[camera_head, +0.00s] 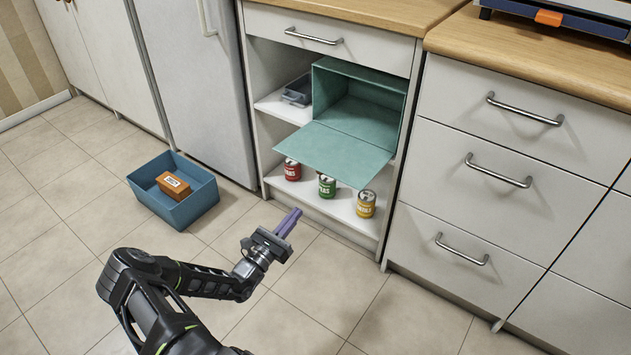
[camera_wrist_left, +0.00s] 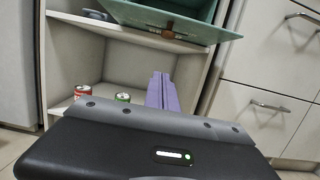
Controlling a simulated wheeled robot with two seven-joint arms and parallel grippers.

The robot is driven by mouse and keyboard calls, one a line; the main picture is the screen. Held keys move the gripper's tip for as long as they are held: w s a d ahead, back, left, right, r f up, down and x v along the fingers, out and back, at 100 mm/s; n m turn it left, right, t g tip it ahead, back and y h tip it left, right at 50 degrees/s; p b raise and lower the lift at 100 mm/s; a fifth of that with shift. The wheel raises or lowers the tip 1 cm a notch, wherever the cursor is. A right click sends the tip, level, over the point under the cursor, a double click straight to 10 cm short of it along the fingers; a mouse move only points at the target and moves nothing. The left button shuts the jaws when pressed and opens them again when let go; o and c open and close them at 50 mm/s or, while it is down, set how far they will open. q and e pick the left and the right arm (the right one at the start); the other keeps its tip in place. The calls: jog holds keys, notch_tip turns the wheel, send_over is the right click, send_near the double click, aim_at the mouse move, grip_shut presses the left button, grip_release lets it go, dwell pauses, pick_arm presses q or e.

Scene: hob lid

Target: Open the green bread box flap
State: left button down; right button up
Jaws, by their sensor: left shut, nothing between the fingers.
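The green bread box (camera_head: 366,108) stands on the upper shelf of the open cabinet. Its flap (camera_head: 336,152) is folded down and juts out roughly level from the front of the box, so the inside shows empty. In the left wrist view the flap (camera_wrist_left: 160,18) crosses the top of the picture, with a brown tab on its near side. My left gripper (camera_head: 291,221), with purple fingers, is shut and empty. It is in front of the cabinet, below and apart from the flap. The fingers also show in the left wrist view (camera_wrist_left: 161,92). My right gripper is not in view.
Red (camera_head: 291,169), green (camera_head: 327,186) and yellow (camera_head: 366,203) cans stand on the lower shelf under the flap. A grey container (camera_head: 297,90) is left of the box. A blue bin (camera_head: 196,205) holding an orange box (camera_head: 173,186) sits on the floor. Nearby floor is clear.

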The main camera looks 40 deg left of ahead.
pick_arm(q)
jog(key=shift+w, duration=0.1)
